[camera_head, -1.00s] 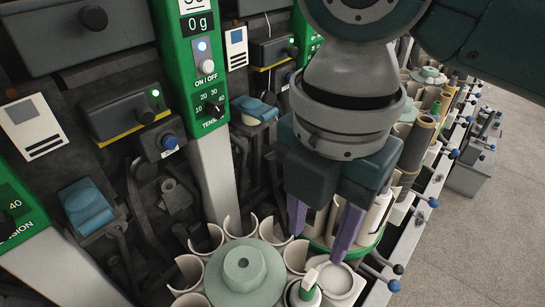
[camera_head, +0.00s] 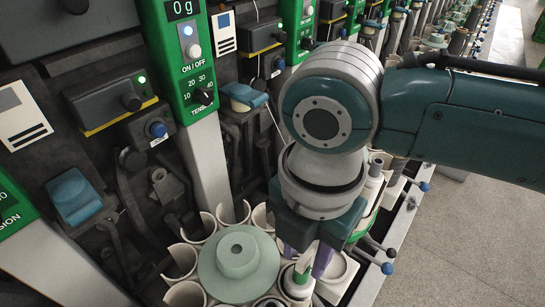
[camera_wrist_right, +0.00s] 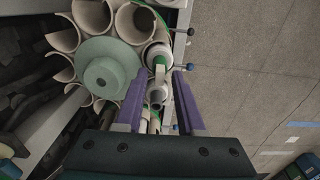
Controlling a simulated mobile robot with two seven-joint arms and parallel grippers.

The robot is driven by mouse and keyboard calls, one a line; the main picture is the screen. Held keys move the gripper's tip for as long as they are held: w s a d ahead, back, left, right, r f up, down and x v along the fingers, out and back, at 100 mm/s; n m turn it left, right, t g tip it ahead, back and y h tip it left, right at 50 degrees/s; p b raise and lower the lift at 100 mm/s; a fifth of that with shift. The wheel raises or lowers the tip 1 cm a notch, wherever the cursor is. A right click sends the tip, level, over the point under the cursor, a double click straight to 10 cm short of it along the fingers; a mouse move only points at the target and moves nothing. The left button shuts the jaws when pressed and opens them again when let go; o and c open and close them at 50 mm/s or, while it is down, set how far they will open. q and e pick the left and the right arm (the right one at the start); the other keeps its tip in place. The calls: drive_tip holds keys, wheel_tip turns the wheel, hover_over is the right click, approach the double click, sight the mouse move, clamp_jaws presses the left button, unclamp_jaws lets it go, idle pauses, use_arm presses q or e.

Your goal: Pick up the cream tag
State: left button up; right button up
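The cream tag (camera_head: 306,258) stands up from the top of a bobbin (camera_head: 297,283) in a tube at the right of the round magazine. In the right wrist view the cream tag (camera_wrist_right: 160,73) shows as a narrow pale strip between my fingers. My right gripper (camera_head: 306,262) is above the bobbin, pointing down, with its two purple fingers apart on either side of the tag. In the right wrist view the gripper (camera_wrist_right: 158,76) is open, with a gap on both sides of the tag. In the head view the gripper body hides part of the area. My left gripper is not in view.
The pale green hub (camera_head: 238,262) and several cream tubes (camera_head: 181,263) stand close on the left. A green tension panel (camera_head: 184,60) rises behind. Blue-knobbed levers (camera_head: 387,268) stick out at the right edge, with open floor (camera_head: 455,240) beyond.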

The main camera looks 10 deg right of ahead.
sight(304, 257)
clamp_jaws()
drive_tip(key=shift+r, duration=0.1)
wheel_tip(304, 257, up, 23)
drive_tip(key=p, duration=0.7)
idle(0.4)
